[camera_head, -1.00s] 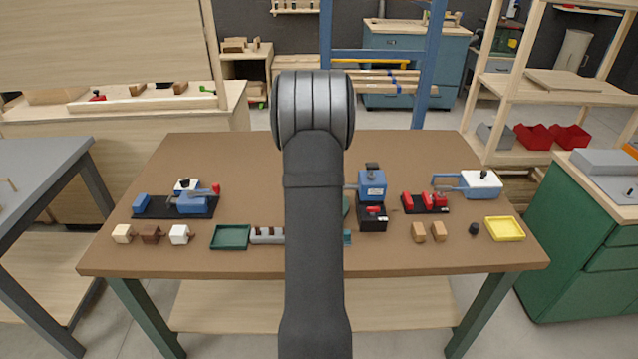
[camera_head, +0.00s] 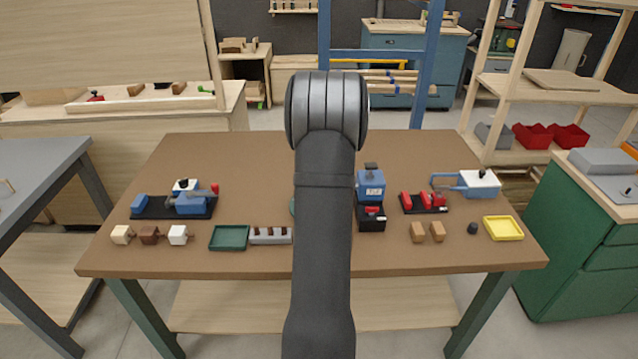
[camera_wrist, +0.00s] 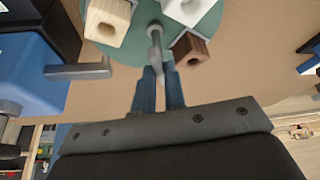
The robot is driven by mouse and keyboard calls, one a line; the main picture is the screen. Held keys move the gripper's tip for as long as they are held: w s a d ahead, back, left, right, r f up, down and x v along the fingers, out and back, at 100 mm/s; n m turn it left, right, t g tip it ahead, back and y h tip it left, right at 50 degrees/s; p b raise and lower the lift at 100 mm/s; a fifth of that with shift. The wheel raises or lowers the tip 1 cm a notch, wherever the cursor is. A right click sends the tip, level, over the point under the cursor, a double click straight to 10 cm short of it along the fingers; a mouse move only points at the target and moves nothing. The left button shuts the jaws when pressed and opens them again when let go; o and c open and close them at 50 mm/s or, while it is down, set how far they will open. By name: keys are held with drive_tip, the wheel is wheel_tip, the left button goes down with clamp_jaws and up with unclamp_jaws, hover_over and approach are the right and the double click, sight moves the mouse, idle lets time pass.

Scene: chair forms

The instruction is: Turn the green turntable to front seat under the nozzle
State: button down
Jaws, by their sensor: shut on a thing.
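The green turntable (camera_wrist: 128,48) shows at the top of the wrist view. It carries a cream chair form (camera_wrist: 107,20), a white one (camera_wrist: 188,10) and a dark brown one (camera_wrist: 190,48). My gripper (camera_wrist: 158,78) is shut on a grey upright peg (camera_wrist: 155,42) at the turntable's near edge. In the head view my arm hides the gripper and nearly all of the turntable; a green sliver (camera_head: 292,207) shows left of the arm. A blue machine (camera_head: 370,186) stands right of the arm. In the wrist view a grey bar, apparently the nozzle (camera_wrist: 78,71), reaches from its blue body toward the turntable.
A dark green tray (camera_head: 229,237) and a grey rack (camera_head: 270,235) lie left of my arm. A blue clamp fixture (camera_head: 190,203) stands farther left. Two tan blocks (camera_head: 427,232), a red fixture (camera_head: 424,202) and a yellow tray (camera_head: 503,228) are to the right. The table's back is clear.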

drive_tip(key=shift+d+n+g+y, duration=0.1)
drive_tip(key=shift+n+g+y, duration=0.25)
drive_tip(key=shift+n, duration=0.8)
drive_tip(key=shift+d+n+g+y, duration=0.1)
drive_tip(key=shift+n+g+y, duration=0.25)
drive_tip(key=shift+n, duration=1.2)
drive_tip(key=c, duration=1.5)
unclamp_jaws()
drive_tip(key=shift+r, duration=0.1)
drive_tip(key=v, duration=1.7)
drive_tip(key=shift+s+d, duration=0.1)
drive_tip(key=shift+d, duration=0.25)
